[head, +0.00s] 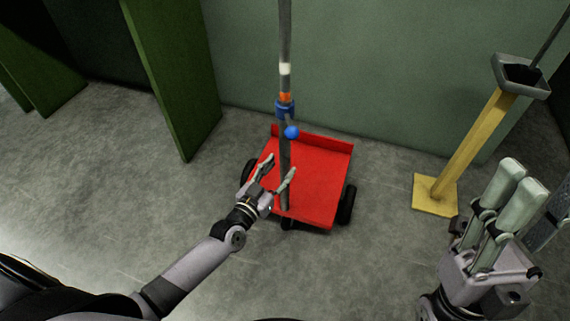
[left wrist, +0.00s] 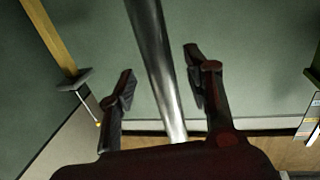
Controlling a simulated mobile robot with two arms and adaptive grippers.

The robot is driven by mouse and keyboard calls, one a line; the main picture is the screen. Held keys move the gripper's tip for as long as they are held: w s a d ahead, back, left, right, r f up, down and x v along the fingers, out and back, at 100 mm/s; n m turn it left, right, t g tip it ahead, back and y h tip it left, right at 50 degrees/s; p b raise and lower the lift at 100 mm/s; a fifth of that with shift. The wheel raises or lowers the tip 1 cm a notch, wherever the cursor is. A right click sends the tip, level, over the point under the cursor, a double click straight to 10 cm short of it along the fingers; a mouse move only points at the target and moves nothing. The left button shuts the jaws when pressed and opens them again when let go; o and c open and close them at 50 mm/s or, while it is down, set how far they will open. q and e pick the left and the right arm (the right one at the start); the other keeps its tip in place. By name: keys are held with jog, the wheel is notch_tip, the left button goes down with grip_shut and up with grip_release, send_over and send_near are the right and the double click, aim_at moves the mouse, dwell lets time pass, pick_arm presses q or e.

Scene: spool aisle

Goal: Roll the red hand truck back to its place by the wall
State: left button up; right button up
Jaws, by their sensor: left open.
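The red hand truck (head: 318,188) stands on the grey floor close to the green wall, its flat red bed and dark wheels showing. A grey pole (head: 285,40) with white, orange and blue bands rises from its near side. A blue ball (head: 292,132) sits beside the pole. My left gripper (head: 280,166) is open, with one finger on each side of the pole. In the left wrist view the pole (left wrist: 155,60) passes between the spread fingers, with gaps on both sides. My right gripper (head: 512,190) is raised at the lower right, away from the truck; its fingers look close together.
A yellow post (head: 470,145) on a square base, with a grey tray on top, stands to the right of the truck. A dark green panel (head: 170,75) juts out on the left. The green wall (head: 400,70) is behind. Floor at left is clear.

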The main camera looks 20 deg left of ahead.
aim_at(282, 166)
pick_arm(q)
jog(key=shift+b+x, duration=0.4)
jog(key=shift+x, duration=1.35)
jog(key=shift+c, duration=0.3)
grip_shut()
